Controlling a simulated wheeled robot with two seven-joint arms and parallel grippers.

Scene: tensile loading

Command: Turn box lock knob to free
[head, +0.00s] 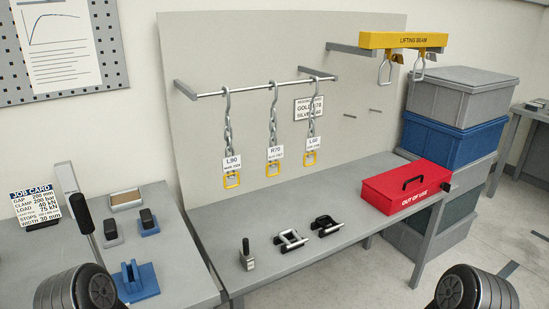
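Dark rounded parts of my two arms show at the bottom left and bottom right corners. Neither gripper's fingertips are in view, and no part of my arms touches the box.
Several chains hang from a rail (255,90) above the bench. Two shackle-like pieces (290,240) (325,225) and a small upright block (247,256) lie in front. A yellow lifting beam (403,40) is upper right. Stacked crates (440,135) stand behind the box. A job card (36,202) stands left.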

